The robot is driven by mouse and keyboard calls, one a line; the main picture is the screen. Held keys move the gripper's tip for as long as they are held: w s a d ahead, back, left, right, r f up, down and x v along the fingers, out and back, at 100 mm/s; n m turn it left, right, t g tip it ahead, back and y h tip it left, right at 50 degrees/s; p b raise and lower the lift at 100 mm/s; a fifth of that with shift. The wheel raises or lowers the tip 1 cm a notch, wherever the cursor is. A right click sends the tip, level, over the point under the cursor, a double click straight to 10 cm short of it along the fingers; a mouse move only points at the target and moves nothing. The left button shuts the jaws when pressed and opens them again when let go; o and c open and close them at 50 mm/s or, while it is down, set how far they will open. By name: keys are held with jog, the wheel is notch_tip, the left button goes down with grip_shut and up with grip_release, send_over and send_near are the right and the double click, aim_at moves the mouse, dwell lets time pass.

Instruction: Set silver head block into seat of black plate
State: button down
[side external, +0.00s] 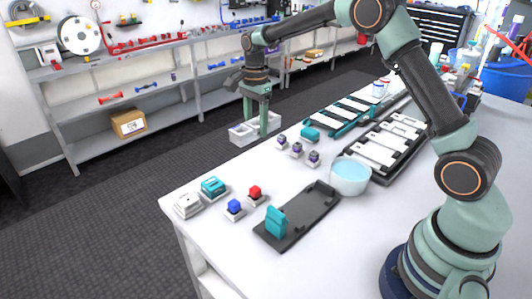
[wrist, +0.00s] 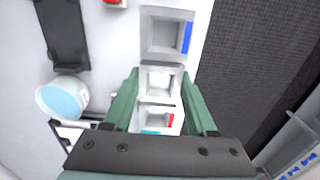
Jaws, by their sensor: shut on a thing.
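My gripper (side external: 256,135) reaches down into a row of pale trays at the table's far edge. In the wrist view its two green fingers (wrist: 160,76) stand on either side of a pale silver block (wrist: 160,84), which looks like the silver head block, and they are shut on it. In the side view the fingers and trays largely hide this block. The black plate (side external: 312,212) lies flat on the near part of the table, well away from my gripper. A teal block (side external: 276,222) stands upright at its near end. Part of the plate also shows in the wrist view (wrist: 64,38).
A white bowl of blue liquid (side external: 350,176) stands just beyond the plate. Small blue (side external: 235,207) and red (side external: 255,193) parts sit left of the plate. Dark racks with white strips (side external: 385,148) lie behind. A tray with a blue mark (wrist: 166,36) adjoins the held block.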

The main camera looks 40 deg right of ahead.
notch_tip(320, 180, up, 6)
jog(key=shift+r, duration=0.5)
jog(key=shift+s, duration=0.2)
jog(key=s+a+f, duration=0.2)
jog(key=s+f, duration=0.5)
jog(key=s, duration=0.3)
send_over(304, 208)
notch_tip(304, 208, down, 6)
jog(key=shift+w+r, duration=0.1)
jog(key=shift+r, duration=0.15)
jog(key=shift+s+f, duration=0.2)
jog(key=shift+f, duration=2.1)
jog(key=shift+f, duration=0.1)
jog(key=shift+w+f, duration=0.1)
jog(key=shift+f, duration=0.35)
